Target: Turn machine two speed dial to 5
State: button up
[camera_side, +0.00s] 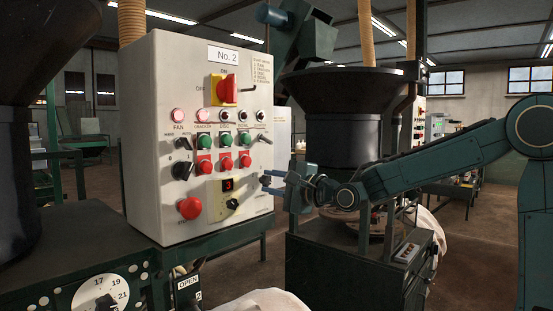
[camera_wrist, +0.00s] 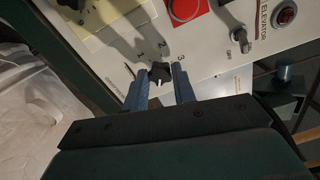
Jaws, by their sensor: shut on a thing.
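The white control box No. 2 (camera_side: 165,130) stands at centre left. Its yellowish plate holds a display (camera_side: 227,185) reading 3, with a black knob (camera_side: 232,203) below it. The plate also shows in the wrist view (camera_wrist: 100,37), with a dark knob (camera_wrist: 72,4) at the top edge. A separate small black knob (camera_wrist: 160,72) is marked 1, 2, 3. My gripper (camera_wrist: 160,80) is shut on this numbered knob, one finger on each side. In the side view my gripper (camera_side: 268,183) is at the box's lower right, apart from the plate's knob.
A red stop button (camera_side: 190,208), black selectors (camera_side: 182,171), green buttons (camera_side: 226,140) and red buttons (camera_side: 226,164) crowd the panel. In the wrist view a lever switch (camera_wrist: 241,39) is up and right of my fingers. A black hopper (camera_side: 345,105) stands behind my arm.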

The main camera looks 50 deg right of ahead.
dwell(0.3)
jog(key=o, duration=1)
jog(key=shift+s, duration=0.1)
jog(key=s, duration=1.3)
jog(key=shift+s, duration=0.35)
jog(key=s+a+f+n+g, duration=0.2)
jog(key=s+f+n+g, duration=0.4)
jog(key=s+n, duration=0.4)
jog(key=s+a+f+n+g, duration=0.3)
jog(key=s+f+n+g, duration=0.3)
jog(key=s+f+n, duration=0.2)
jog(key=shift+s+a+n, duration=0.15)
jog(key=shift+s+n, duration=0.85)
jog(key=shift+n, duration=0.2)
